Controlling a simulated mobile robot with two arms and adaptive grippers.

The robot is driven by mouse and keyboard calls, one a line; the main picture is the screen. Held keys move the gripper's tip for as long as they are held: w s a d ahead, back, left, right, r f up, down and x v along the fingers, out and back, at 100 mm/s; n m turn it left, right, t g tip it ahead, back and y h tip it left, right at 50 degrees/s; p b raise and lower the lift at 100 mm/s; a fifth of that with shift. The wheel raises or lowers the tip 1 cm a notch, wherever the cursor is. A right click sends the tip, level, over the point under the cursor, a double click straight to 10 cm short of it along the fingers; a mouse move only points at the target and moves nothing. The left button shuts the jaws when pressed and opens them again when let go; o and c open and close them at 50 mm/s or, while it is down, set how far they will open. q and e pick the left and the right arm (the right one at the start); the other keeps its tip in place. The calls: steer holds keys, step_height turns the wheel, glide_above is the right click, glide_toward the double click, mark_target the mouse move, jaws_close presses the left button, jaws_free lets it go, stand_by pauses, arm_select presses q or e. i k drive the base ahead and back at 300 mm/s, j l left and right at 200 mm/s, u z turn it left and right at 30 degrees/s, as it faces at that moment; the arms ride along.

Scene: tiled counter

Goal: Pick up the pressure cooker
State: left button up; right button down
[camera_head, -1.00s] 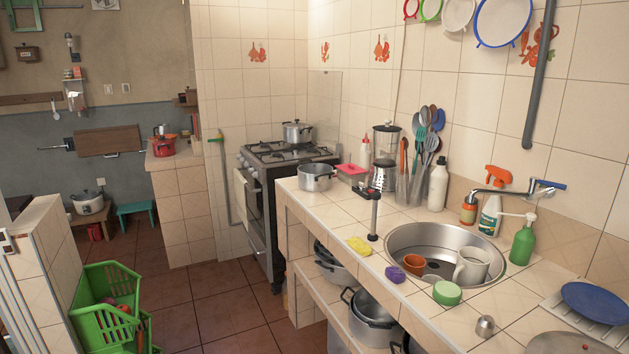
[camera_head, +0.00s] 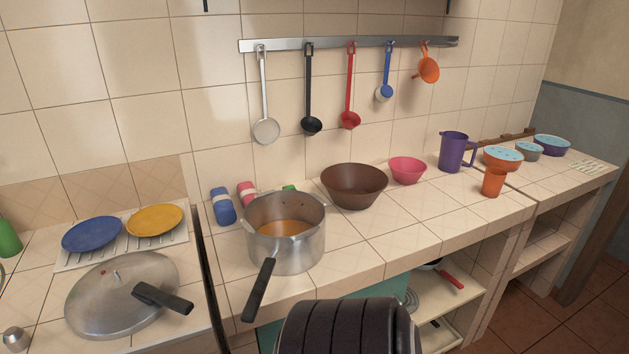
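The pressure cooker (camera_head: 307,246) stands upright and open on the tiled counter, near the front edge. It is a silver metal pot with orange-brown contents, and its long black handle points toward me past the counter edge. A silver lid (camera_head: 105,298) with a black handle lies apart from it on the counter to the left. Neither gripper shows in the head view, so I cannot see their fingers.
A brown bowl (camera_head: 354,188), pink bowl (camera_head: 407,170), purple mug (camera_head: 452,152) and orange cup (camera_head: 493,182) stand to the right. Small blue (camera_head: 222,206) and pink items are close behind the pot. Ladles hang above. A dark ribbed object (camera_head: 345,328) fills the bottom centre.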

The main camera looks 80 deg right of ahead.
mark_target(285, 229)
steer(key=z, duration=2.25)
steer(key=u, duration=2.1)
steer(key=z, duration=2.05)
steer(key=k+l+u, duration=0.4)
steer(key=j, duration=0.1)
